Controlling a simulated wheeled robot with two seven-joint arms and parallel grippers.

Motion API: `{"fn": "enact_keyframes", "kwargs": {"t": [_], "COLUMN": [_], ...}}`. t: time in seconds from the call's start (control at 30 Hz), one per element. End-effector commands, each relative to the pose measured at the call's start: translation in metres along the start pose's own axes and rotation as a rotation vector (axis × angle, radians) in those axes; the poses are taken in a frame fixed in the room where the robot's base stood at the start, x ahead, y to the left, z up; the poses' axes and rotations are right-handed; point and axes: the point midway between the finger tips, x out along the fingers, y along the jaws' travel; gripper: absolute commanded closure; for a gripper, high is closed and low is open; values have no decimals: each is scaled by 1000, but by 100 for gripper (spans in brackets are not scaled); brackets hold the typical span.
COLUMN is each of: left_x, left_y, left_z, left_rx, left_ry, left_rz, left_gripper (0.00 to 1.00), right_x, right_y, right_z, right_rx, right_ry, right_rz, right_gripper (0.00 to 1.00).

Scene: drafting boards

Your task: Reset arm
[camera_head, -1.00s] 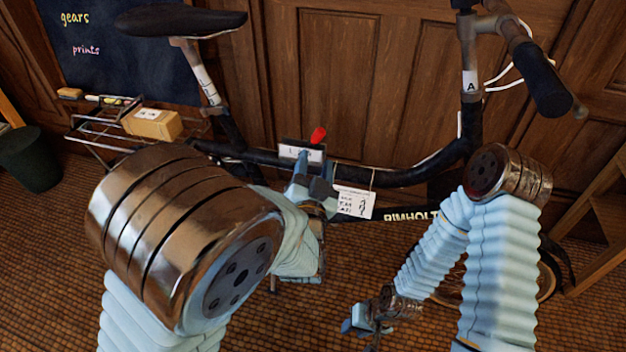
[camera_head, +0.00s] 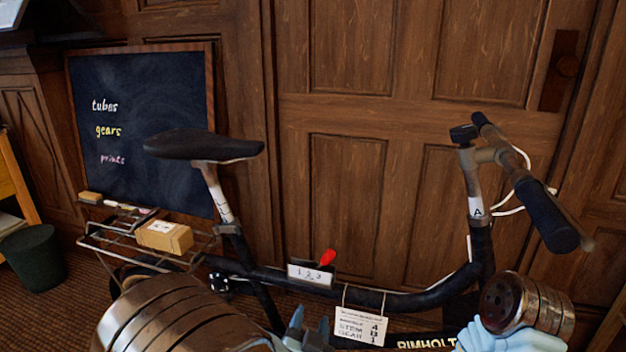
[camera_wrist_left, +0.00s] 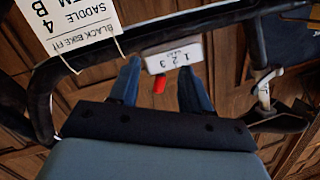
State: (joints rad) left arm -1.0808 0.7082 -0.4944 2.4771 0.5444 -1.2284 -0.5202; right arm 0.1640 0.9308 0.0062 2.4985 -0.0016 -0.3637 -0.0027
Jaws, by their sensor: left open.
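My left gripper (camera_head: 309,325) is at the bottom edge of the head view, just below a small white box marked 1 2 3 (camera_head: 305,274) with a red lever (camera_head: 327,257). The box sits on the black bike's frame tube. In the left wrist view my left gripper (camera_wrist_left: 159,66) has its two blue fingers spread apart and nothing held between them. The box (camera_wrist_left: 173,54) and red lever (camera_wrist_left: 158,86) show beyond the fingers there. My right gripper is out of view; only a joint of my right arm shows at the lower right.
The black bike (camera_head: 400,301) stands across the front, with its saddle (camera_head: 204,145) at left and handlebar (camera_head: 545,214) at right. A paper tag (camera_head: 361,327) hangs from its tube. A cardboard box (camera_head: 165,236) sits on the rear rack. A chalkboard (camera_head: 150,120) and wooden doors stand behind.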

Motion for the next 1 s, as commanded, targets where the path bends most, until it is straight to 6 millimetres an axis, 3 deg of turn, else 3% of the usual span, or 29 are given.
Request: {"fn": "enact_keyframes", "kwargs": {"t": [0.03, 0.1, 0.2, 0.3, 0.4, 0.5, 0.63, 1.0], "left_x": [7, 8, -10, -46, -86, -120, -146, -155], "left_y": [-4, -1, 6, 16, 28, 38, 47, 50], "left_z": [39, 99, 182, 248, 290, 311, 321, 323], "left_rx": [-34, -108, -250, -415, -579, -713, -819, -851], "left_ry": [-114, -294, -565, -823, -1041, -1199, -1313, -1349], "left_rz": [28, 90, 172, 238, 292, 331, 364, 375], "left_gripper": [52, 52, 52, 52, 52, 52, 52, 52], "right_x": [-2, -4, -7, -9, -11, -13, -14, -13], "right_y": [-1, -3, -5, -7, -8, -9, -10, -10], "right_z": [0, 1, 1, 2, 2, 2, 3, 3], "right_rx": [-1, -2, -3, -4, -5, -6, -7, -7], "right_ry": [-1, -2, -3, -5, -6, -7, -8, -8], "right_rz": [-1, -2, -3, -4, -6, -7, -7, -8], "right_gripper": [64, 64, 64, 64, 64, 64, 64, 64]}}
